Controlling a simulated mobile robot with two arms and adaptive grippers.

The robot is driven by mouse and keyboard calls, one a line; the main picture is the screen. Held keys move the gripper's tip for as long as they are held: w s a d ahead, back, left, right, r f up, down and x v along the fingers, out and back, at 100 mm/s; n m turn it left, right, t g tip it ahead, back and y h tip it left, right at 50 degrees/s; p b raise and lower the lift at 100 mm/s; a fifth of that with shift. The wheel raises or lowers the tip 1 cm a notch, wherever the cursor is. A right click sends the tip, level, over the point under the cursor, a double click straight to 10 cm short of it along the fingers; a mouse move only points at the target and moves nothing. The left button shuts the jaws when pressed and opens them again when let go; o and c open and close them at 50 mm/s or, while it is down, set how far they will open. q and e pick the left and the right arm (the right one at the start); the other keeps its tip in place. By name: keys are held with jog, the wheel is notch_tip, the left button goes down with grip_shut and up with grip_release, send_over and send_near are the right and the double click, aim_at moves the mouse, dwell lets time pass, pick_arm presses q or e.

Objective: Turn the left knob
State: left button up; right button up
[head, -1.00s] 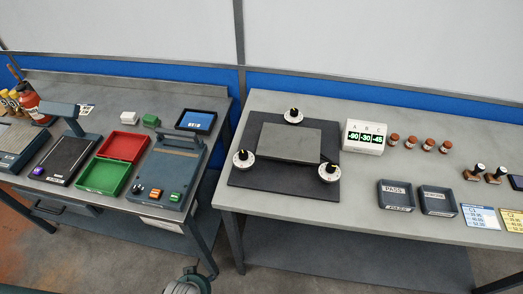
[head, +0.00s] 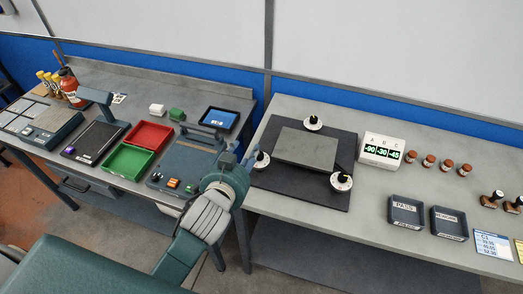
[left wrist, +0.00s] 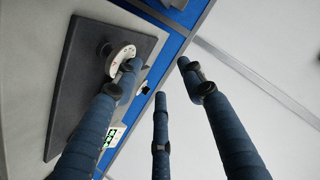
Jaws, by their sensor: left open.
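The left knob (head: 262,159) is a black knob on a white dial at the left edge of the dark mat. My left gripper (head: 243,158) is open just left of it in the head view, and its forearm hides the bench corner. Whether a finger touches the dial is unclear. In the left wrist view, the spread blue fingers (left wrist: 157,76) have nothing between them. One finger overlaps a white dial (left wrist: 119,58) there; I cannot tell which knob it belongs to. My right gripper is not in view.
Two other knobs stand at the mat's back (head: 313,122) and right (head: 341,181), around a raised grey plate (head: 306,148). A display (head: 382,150) reads -90, -30, -45. Trays (head: 405,211) and brown-capped jars (head: 428,161) stand to the right. A gap separates the two benches.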

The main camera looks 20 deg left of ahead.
pick_arm(q)
jog(key=w+d+r+m+t+h, duration=0.1)
jog(key=w+d+r+m+t, duration=0.15)
jog(key=r, duration=0.35)
jog(key=w+d+r+m+t+h, duration=0.2)
jog(key=w+d+r, duration=0.15)
jog(key=r, duration=0.25)
jog(key=d+r+m+t+h, duration=0.2)
jog(key=d+r+m+h, duration=0.75)
jog(key=d+r, duration=0.2)
jog(key=s+d+r+m+g+h, duration=0.1)
jog(key=s+d+m+g+h, duration=0.3)
jog(key=d+m+g+h, duration=0.65)
jog(key=m+g+y, duration=1)
jog(key=m+y, duration=0.5)
jog(key=y, duration=0.7)
send_over(259, 157)
jog(key=w, duration=0.1)
notch_tip(259, 157, down, 18)
notch_tip(259, 157, down, 9)
jog(key=p, duration=0.3)
jog(key=shift+a+f+p, duration=0.1)
jog(key=shift+a+p, duration=0.05)
jog(key=shift+p, duration=0.2)
jog(key=shift+f, duration=0.55)
jog(key=shift+m, duration=0.25)
